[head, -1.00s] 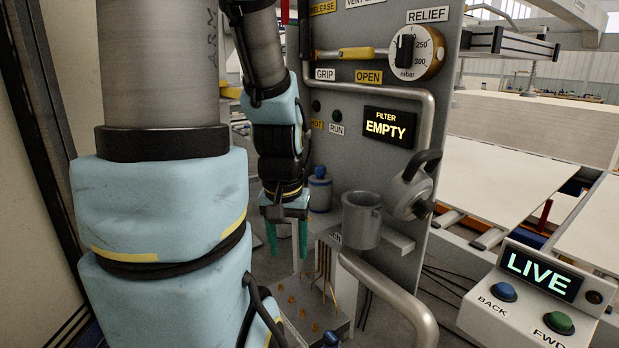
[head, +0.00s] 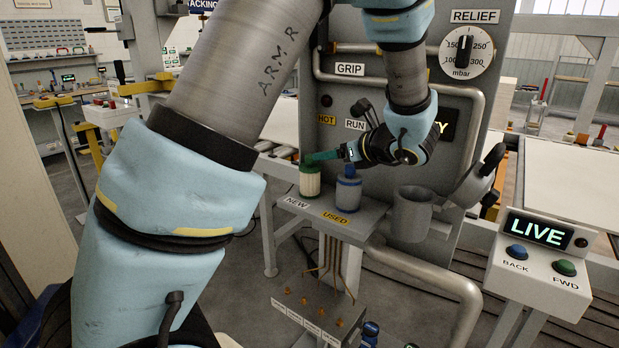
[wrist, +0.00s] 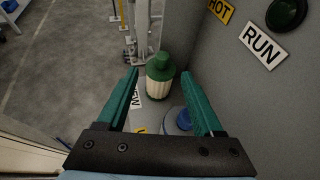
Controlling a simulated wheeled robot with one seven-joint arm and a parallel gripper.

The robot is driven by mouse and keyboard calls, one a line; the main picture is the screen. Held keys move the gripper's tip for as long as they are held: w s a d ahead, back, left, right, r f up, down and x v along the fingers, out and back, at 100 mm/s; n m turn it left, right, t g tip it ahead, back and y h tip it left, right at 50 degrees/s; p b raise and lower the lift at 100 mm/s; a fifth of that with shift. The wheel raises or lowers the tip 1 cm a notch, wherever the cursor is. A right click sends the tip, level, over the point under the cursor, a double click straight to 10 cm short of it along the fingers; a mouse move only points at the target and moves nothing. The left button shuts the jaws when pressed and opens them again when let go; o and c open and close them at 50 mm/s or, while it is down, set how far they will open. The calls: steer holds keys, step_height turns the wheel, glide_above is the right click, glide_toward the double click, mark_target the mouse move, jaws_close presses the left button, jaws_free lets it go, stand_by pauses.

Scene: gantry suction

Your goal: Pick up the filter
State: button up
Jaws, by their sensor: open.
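The new filter (head: 310,183), with a green cap and pale ribbed body, stands upright on the grey shelf by the NEW label. It also shows in the wrist view (wrist: 159,77), beyond and between my fingertips. A blue filter (head: 348,193) stands to its right by the USED label; in the wrist view it is partly hidden by my right finger (wrist: 180,121). My gripper (head: 312,158) is open, its green fingers reaching sideways to the new filter's cap. Nothing is held.
A grey cup-shaped housing (head: 411,215) with an open top sits right of the shelf, its lid (head: 480,180) swung aside. The upright panel (head: 345,95) and pipe stand close behind my gripper. A LIVE control box (head: 537,250) is at right. Open floor lies left.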

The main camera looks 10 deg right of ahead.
mark_target(310, 155)
steer(key=p+x, duration=0.2)
steer(key=x, duration=0.3)
steer(key=p+x, duration=0.2)
steer(key=x, duration=0.3)
steer(key=shift+w+d+f, duration=0.15)
steer(key=shift+w+f, duration=0.05)
steer(key=shift+f, duration=0.05)
jaws_close()
stand_by(1.2)
